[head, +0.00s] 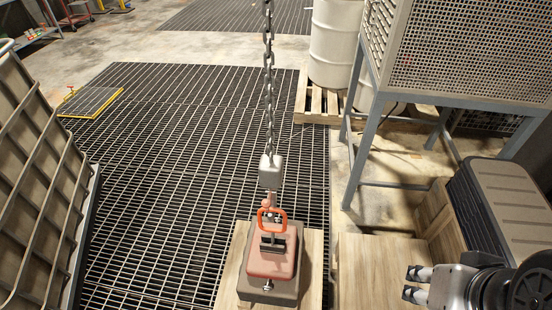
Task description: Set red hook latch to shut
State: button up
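A chain (268,60) hangs down to a grey block (270,172). Below the block is a small pinkish-red hook (269,203), close to an orange-red loop (272,219). Whether its latch is open or shut is too small to tell. The loop stands on a faded red block-shaped load (271,255) with a dark bracket on top. My gripper (416,284) is at the lower right, well to the right of the load. Its two fingers point left, are apart and hold nothing.
The load stands on a wooden pallet (232,277) over a floor grating (150,190). A perforated cabinet on a blue-grey frame (358,150), a drum (335,45) and a dark case (505,205) stand at right. More wood (380,262) lies between gripper and load.

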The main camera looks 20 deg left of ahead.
aim_at(266, 204)
jog(key=u, duration=1.25)
